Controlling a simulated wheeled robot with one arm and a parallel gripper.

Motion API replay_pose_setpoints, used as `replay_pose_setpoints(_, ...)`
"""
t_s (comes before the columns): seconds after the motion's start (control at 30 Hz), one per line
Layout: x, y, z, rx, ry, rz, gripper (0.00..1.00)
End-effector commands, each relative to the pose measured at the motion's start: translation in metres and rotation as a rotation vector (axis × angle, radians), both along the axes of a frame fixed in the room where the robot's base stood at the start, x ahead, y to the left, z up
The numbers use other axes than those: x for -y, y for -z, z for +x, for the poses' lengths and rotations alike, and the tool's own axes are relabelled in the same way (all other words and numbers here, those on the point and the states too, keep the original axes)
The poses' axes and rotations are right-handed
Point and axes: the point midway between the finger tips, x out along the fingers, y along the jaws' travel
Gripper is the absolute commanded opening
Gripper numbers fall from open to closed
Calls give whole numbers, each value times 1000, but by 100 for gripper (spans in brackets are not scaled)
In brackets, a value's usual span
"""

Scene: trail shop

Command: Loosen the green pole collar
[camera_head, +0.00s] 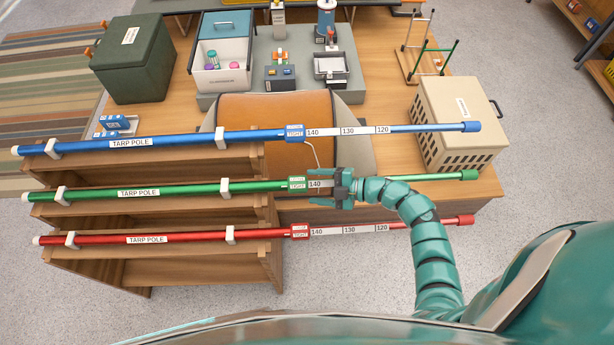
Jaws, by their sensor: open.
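The green tarp pole (90,194) lies in white clips on a stepped wooden rack, between a blue pole (220,136) above and a red pole (200,237) below. Its green collar (297,184) is near the middle of the pole, with small lettering that is hard to read. A "140" mark shows between the collar and the fingers; the marks further right are hidden by my gripper and arm. I cannot tell whether the fingers touch the pole.
The blue collar (294,133) and red collar (300,231) sit close above and below. Behind the poles are an orange rounded item (275,108), a beige crate (462,125), a white-and-blue cooler (222,50) and a dark green box (133,58). Floor is clear at lower left.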

Motion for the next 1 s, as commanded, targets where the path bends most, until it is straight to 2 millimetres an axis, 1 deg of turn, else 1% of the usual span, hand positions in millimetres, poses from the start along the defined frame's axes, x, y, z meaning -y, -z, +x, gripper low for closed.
replay_pose_setpoints(0.13, 1, 0, 4, -49, 32, 15, 70)
replay_pose_setpoints(0.23, -4, 0, 6, -61, 35, 19, 70)
replay_pose_setpoints(0.37, -19, 2, 9, -63, 34, 22, 70)
replay_pose_setpoints(0.6, -52, 10, 20, -59, 31, 22, 70)
replay_pose_setpoints(0.8, -66, 18, 24, -60, 32, 22, 70)
replay_pose_setpoints(1.0, -68, 20, 24, -60, 32, 19, 70)
